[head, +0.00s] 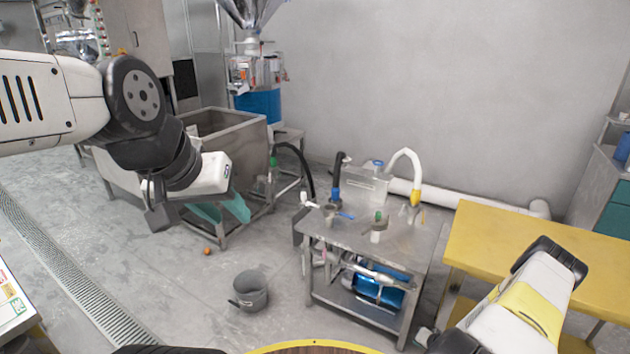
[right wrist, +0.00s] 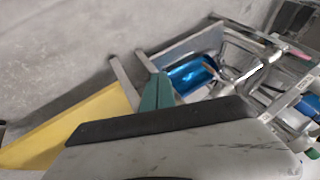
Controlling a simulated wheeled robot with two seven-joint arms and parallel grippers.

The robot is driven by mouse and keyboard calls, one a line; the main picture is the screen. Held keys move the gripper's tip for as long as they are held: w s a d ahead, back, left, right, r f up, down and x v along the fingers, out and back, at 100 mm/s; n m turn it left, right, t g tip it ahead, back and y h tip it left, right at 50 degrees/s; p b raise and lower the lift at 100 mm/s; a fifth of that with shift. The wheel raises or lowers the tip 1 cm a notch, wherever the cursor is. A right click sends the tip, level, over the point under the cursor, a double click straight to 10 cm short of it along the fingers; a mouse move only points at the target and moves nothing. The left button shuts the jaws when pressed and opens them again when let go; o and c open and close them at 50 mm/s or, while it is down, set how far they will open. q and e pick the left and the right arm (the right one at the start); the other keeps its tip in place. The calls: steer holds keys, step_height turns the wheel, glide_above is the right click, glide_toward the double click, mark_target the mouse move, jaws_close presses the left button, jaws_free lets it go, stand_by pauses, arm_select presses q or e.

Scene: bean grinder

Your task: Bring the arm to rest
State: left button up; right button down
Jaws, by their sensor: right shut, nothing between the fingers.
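My left arm comes in from the left in the head view, bent downward over the floor. Its gripper (head: 235,220) has two teal fingers that stand apart, with nothing seen between them. It hangs in front of the large metal tub. My right arm (head: 520,315) shows at the bottom right in the head view, in front of the yellow table; its fingers are not clear there. In the right wrist view the right gripper (right wrist: 157,90) has its teal fingers together and empty. Which arm the task means cannot be told.
A metal table (head: 395,240) with hoses and small parts stands mid-right, beside a yellow table (head: 500,230). A grey bucket (head: 250,290) and a small orange object (head: 207,251) are on the floor. A metal tub (head: 225,130) stands behind the left gripper. Left floor is mostly clear.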

steer(key=w+d+r+n, duration=0.1)
steer(key=w+r, duration=0.2)
steer(key=r, duration=0.4)
steer(key=w+r+n+g, duration=0.1)
steer(key=w+r, duration=0.2)
steer(key=r, duration=0.5)
steer(key=w+d+r+n, duration=0.1)
steer(key=w+r, duration=0.2)
steer(key=r, duration=0.4)
steer(key=s+a+r+n+h, duration=0.1)
steer(key=a+r, duration=0.2)
steer(key=r, duration=0.7)
steer(key=s+a+r, duration=0.1)
steer(key=a+r, duration=0.2)
steer(key=r, duration=0.6)
steer(key=s+a+r+n+h, duration=0.1)
steer(key=a+r, duration=0.2)
steer(key=r, duration=0.7)
steer(key=s+a+r+n, duration=0.1)
steer(key=s+a+r, duration=0.55)
steer(key=r, duration=0.35)
steer(key=s+a+r+n+y, duration=0.1)
steer(key=s+a+r, duration=0.2)
steer(key=s, duration=0.6)
steer(key=s+a+r+y, duration=0.2)
steer(key=s+a, duration=0.3)
steer(key=s, duration=0.4)
steer(key=shift+s+r+n, duration=0.35)
steer(key=shift+r+n, duration=0.05)
steer(key=shift+r, duration=0.4)
